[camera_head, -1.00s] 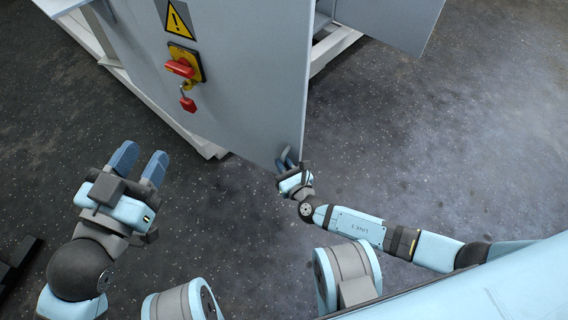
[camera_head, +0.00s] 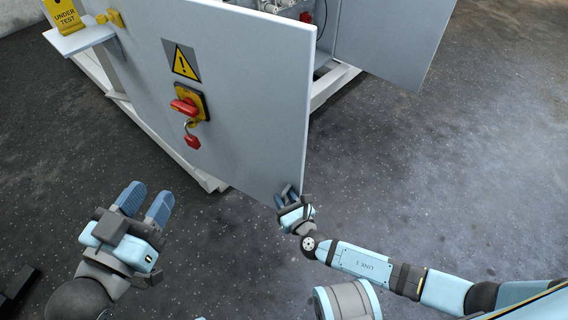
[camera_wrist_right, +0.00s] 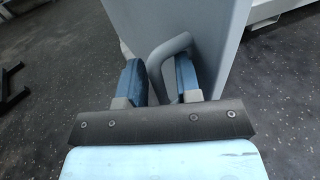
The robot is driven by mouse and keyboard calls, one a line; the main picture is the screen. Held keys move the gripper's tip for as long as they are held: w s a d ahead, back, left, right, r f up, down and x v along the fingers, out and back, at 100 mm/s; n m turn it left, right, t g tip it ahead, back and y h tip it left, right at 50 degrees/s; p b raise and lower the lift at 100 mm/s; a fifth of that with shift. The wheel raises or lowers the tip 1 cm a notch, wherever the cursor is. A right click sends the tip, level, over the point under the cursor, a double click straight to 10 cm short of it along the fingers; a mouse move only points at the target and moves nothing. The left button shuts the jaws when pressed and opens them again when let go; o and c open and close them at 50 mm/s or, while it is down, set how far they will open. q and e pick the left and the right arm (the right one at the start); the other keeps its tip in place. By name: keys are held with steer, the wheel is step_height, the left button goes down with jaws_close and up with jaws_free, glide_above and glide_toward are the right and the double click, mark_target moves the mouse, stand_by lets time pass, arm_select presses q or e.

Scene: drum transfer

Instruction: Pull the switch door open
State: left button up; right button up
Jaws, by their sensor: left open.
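The grey switch door (camera_head: 235,110) carries a yellow warning sign (camera_head: 186,63) and a red rotary switch (camera_head: 185,106) on a yellow plate. It stands ajar, with the cabinet interior showing behind its right edge. My right gripper (camera_head: 287,193) is at the door's lower right corner. In the right wrist view, a bent grey handle (camera_wrist_right: 166,52) on the door passes between the fingers of this gripper (camera_wrist_right: 160,82). Whether both fingers press on the handle I cannot tell. My left gripper (camera_head: 145,202) is open and empty, left of the door and apart from it.
A red padlock (camera_head: 192,141) hangs under the switch. A yellow "under test" sign (camera_head: 63,16) stands on a small shelf at the upper left. Another grey panel (camera_head: 395,40) stands at the upper right. The floor right of the door is clear.

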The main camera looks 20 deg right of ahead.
mark_target(277, 145)
steer(key=shift+t, duration=0.3)
steer(key=r, duration=0.2)
steer(key=w+r+p, duration=0.1)
steer(key=r, duration=0.1)
steer(key=r+p, duration=0.1)
steer(key=r, duration=0.1)
steer(key=shift+w+r, duration=0.25)
step_height(277, 145, up, 2)
steer(key=shift+r+p, duration=0.25)
steer(key=shift+p, duration=0.65)
steer(key=r+p, duration=0.1)
steer(key=r, duration=0.1)
steer(key=r+p, duration=0.1)
steer(key=r, duration=0.2)
steer(key=s+r+p, duration=0.1)
steer(key=r, duration=0.1)
steer(key=shift+s+d+r, duration=0.1)
steer(key=shift+d+r, duration=0.05)
steer(key=shift+d, duration=0.05)
steer(key=shift+r+p, duration=0.55)
steer(key=shift+a+r, duration=0.1)
steer(key=shift+r, duration=0.4)
arm_select(q)
step_height(277, 145, up, 7)
steer(key=s+n+t, duration=0.2)
steer(key=n, duration=0.1)
steer(key=shift+s+d, duration=0.3)
steer(key=shift+d, duration=0.05)
arm_select(e)
steer(key=shift+f, duration=0.1)
